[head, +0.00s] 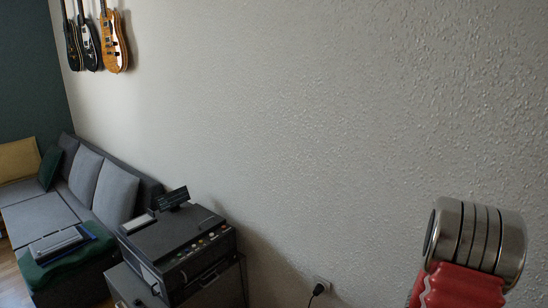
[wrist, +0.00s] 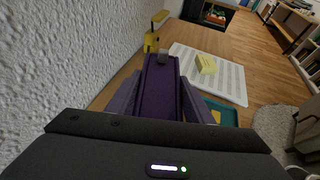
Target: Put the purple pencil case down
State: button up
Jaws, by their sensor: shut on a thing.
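The purple pencil case (wrist: 159,88) shows in the middle of the wrist view, long and dark, pointing away from me. My gripper (wrist: 158,100) is shut on it, with a finger along each side. The near end of the case is hidden by the dark gripper body. A wooden surface lies beyond and around it; I cannot tell whether the case touches it. Neither the case nor my gripper shows in the head view.
In the wrist view, a yellow object (wrist: 152,42) stands past the case by the wall. A white sheet (wrist: 228,80) with a yellow block (wrist: 205,64) and a teal tray (wrist: 229,120) lie right. A printer (head: 180,247) and sofa (head: 120,192) show in the head view.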

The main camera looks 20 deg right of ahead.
jog(key=w+a+f+n+t+h, duration=0.1)
jog(key=w+a+n+t, duration=0.2)
jog(key=w+a, duration=0.55)
jog(key=w+a+n+t+h, duration=0.1)
jog(key=w+a+n+t, duration=0.2)
jog(key=w+a, duration=0.55)
jog(key=w+a+f+n+t+h, duration=0.1)
jog(key=w+a+n+t+h, duration=0.2)
jog(key=w, duration=1)
jog(key=w+a+n+t+y, duration=0.2)
jog(key=w+a+n+t, duration=0.1)
jog(key=a, duration=1.4)
jog(key=w+a+f+n+t+y, duration=0.1)
jog(key=w+a+n+t, duration=0.3)
jog(key=a, duration=1.3)
jog(key=w+t+y, duration=0.1)
jog(key=w, duration=0.2)
jog(key=shift+t, duration=0.4)
jog(key=shift+f, duration=0.15)
